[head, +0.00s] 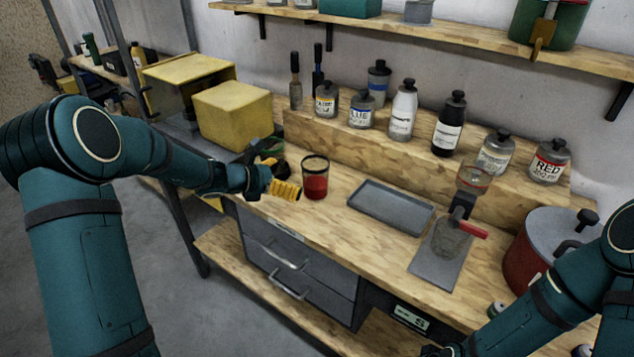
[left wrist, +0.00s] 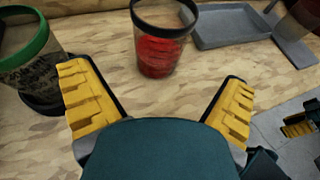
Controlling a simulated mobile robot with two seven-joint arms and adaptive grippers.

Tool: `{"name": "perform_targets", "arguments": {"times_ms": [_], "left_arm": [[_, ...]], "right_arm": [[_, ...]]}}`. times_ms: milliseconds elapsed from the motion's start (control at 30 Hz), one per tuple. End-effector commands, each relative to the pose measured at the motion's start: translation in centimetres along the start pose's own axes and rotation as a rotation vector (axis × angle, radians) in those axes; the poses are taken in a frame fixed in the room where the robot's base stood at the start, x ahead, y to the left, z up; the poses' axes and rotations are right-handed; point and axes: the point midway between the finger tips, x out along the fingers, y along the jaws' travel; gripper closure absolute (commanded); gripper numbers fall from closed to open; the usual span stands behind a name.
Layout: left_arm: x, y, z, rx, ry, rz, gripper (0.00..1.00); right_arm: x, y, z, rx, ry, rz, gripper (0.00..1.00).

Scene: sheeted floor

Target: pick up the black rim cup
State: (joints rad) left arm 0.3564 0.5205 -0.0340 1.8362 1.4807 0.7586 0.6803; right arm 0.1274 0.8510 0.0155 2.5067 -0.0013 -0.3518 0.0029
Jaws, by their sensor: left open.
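The black rim cup (head: 315,184) is clear, with red contents in its lower part. It stands upright on the wooden bench near the front edge. In the left wrist view the cup (left wrist: 160,50) stands beyond my fingers, roughly centred between them, and apart from them. My left gripper (head: 280,178) is open and empty, just left of the cup in the head view. Its two yellow-padded fingers (left wrist: 158,108) are spread wide in the left wrist view. My right arm is at the lower right of the head view; a yellow finger pad, seemingly of my right gripper (left wrist: 299,129), shows in the left wrist view.
A green-rimmed cup (left wrist: 24,62) stands near my left finger. A grey tray (head: 391,206) lies right of the black rim cup. Several bottles stand on the riser behind. A yellow box (head: 232,115) is at the back left, a red pot (head: 540,250) at the right.

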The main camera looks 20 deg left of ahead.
Motion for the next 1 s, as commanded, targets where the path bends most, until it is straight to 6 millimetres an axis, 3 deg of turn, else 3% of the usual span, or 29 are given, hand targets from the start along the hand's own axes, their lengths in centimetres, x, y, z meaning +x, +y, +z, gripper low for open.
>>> {"name": "perform_targets", "arguments": {"times_ms": [100,367,700,1000], "left_arm": [[2.1,-0.1,-0.1,0.001,0.0,-0.002,0.0],[4.0,0.0,0.0,0.002,0.002,0.0,0.0],[8.4,0.0,0.0,0.001,0.002,-0.002,0.0],[8.8,0.1,0.1,0.001,0.002,0.001,0.0]], "right_arm": [[0.4,0.1,-0.1,0.0,0.002,0.0,0.55],[0.6,0.2,-0.1,-0.001,0.004,0.0,0.55],[1.4,0.5,-0.2,-0.001,0.007,0.0,0.55],[1.4,0.5,-0.2,-0.001,0.008,0.0,0.55]]}}
